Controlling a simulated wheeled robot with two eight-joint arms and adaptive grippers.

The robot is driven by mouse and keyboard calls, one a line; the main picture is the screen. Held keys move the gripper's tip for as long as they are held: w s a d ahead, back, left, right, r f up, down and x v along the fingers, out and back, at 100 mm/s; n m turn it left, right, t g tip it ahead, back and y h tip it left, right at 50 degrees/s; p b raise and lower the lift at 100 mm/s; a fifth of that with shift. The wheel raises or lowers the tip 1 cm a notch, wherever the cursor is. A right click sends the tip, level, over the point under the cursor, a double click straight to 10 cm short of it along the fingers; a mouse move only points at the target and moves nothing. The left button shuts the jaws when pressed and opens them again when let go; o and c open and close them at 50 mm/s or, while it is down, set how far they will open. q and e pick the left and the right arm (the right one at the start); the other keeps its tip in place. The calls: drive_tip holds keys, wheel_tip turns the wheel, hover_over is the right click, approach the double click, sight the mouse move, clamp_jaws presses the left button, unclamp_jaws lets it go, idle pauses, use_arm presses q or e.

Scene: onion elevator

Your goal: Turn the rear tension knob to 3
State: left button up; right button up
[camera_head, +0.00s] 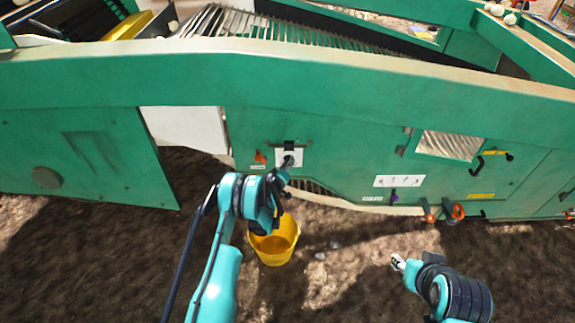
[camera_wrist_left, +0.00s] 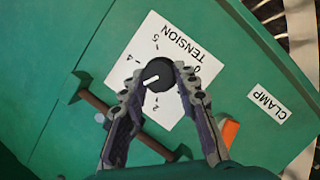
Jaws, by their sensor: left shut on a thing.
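The tension knob (camera_wrist_left: 157,73) is black and round with a white pointer mark. It sits on a white TENSION label (camera_wrist_left: 178,52) with printed numbers. The pointer slants to the lower left in the left wrist view, between the visible 4 and 2; the 3 is not visible. My left gripper (camera_wrist_left: 160,76) is shut on the knob, one finger at each side. In the head view my left gripper (camera_head: 285,172) reaches the white plate (camera_head: 289,156) on the green machine. My right gripper (camera_head: 398,263) is apart from the machine, low on the right; its jaws are too small to read.
A T-shaped brown handle (camera_wrist_left: 125,118) and an orange part (camera_wrist_left: 229,131) lie close to the left fingers. A CLAMP label (camera_wrist_left: 270,103) is beside them. A yellow bucket (camera_head: 274,246) stands on the soil below the left wrist. Orange knobs (camera_head: 458,211) sit farther right.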

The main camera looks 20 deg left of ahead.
use_arm(q)
drive_tip(key=o, duration=1.2)
drive_tip(key=shift+c, duration=0.2)
wheel_tip(320, 180, up, 10)
drive_tip(key=shift+f, duration=0.1)
